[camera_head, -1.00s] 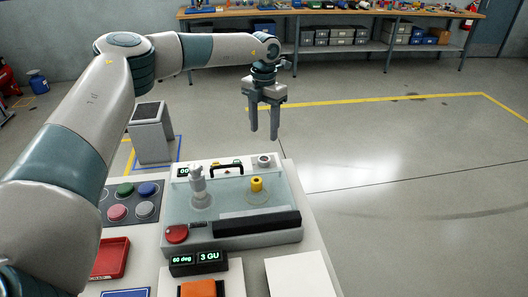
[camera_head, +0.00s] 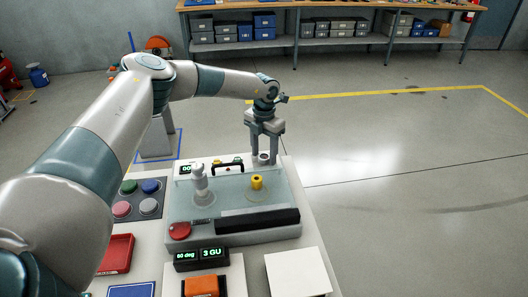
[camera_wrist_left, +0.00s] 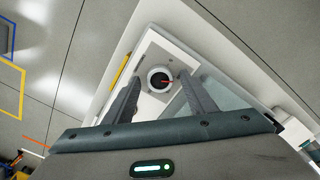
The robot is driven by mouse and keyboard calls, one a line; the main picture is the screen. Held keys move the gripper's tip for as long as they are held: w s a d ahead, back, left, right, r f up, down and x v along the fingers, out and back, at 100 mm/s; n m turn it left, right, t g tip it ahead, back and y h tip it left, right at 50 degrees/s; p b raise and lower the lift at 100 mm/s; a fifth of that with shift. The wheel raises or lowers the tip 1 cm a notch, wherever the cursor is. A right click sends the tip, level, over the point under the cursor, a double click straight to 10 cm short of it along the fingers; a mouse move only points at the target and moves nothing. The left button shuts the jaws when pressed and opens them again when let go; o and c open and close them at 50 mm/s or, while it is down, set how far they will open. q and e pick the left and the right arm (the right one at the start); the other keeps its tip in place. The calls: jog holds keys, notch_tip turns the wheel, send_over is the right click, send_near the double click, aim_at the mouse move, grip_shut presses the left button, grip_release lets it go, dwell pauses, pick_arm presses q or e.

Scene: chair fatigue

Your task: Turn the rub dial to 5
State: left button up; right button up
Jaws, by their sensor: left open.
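The rub dial (camera_wrist_left: 160,79) is a round knob with a dark face, a pale rim and a red pointer mark, on the back right corner of the rub tester (camera_head: 240,237). In the head view the dial (camera_head: 263,158) shows between the fingers. My left gripper (camera_head: 264,160) points down with its fingers on either side of the dial. In the left wrist view its open fingers (camera_wrist_left: 160,90) frame the dial; whether they touch it I cannot tell. The number at the pointer is too small to read. My right gripper is not in view.
Floor to the right is clear.

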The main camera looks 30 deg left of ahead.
pick_arm(q)
jog(key=c, duration=1)
jog(key=shift+c, duration=0.2)
jog(key=shift+n, duration=0.4)
jog(key=n, duration=1.1)
jog(key=shift+r, duration=0.1)
jog(key=o, duration=1)
